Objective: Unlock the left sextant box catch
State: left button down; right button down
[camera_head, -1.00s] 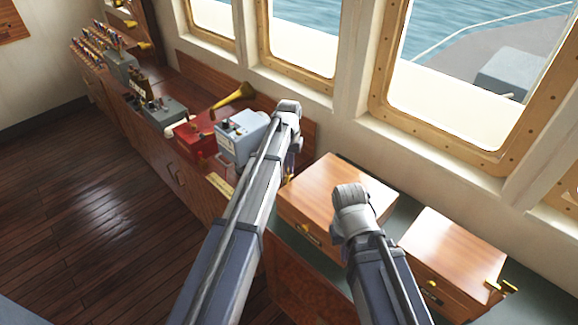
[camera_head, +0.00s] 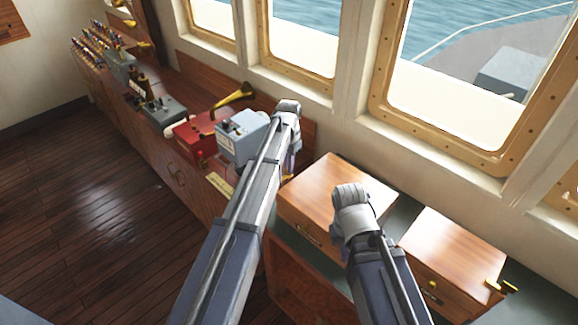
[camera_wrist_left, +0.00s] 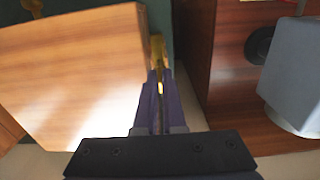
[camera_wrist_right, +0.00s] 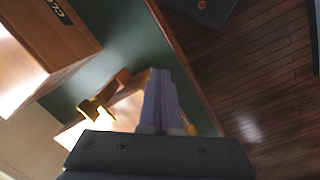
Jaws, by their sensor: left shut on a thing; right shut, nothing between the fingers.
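The left sextant box (camera_head: 338,185) is a wooden box with a light top, on the green counter between my two arms. In the left wrist view its pale face (camera_wrist_left: 75,75) lies left of my left gripper (camera_wrist_left: 158,80). That gripper is shut on a slim brass catch (camera_wrist_left: 158,48) at the box's side. In the head view my arm mostly hides this grip. My right gripper (camera_wrist_right: 158,75) is shut and empty over the counter. It is beside a brass fitting (camera_wrist_right: 95,108), with a small gap in the picture. The head view hides its fingertips behind my arm.
A second wooden box (camera_head: 455,245) stands at the right, with a brass piece (camera_head: 502,287) at its far end. A grey-blue instrument (camera_head: 240,135) and a red box (camera_head: 193,138) stand left of my left arm. Windows line the back; the floor (camera_head: 90,210) at left is clear.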

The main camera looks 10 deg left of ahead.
dwell(0.3)
pick_arm(q)
jog(key=c, duration=1)
grip_release()
jog(key=shift+r, duration=0.1)
notch_tip(320, 180, up, 8)
jog(key=p, duration=0.8)
jog(key=shift+f, duration=0.2)
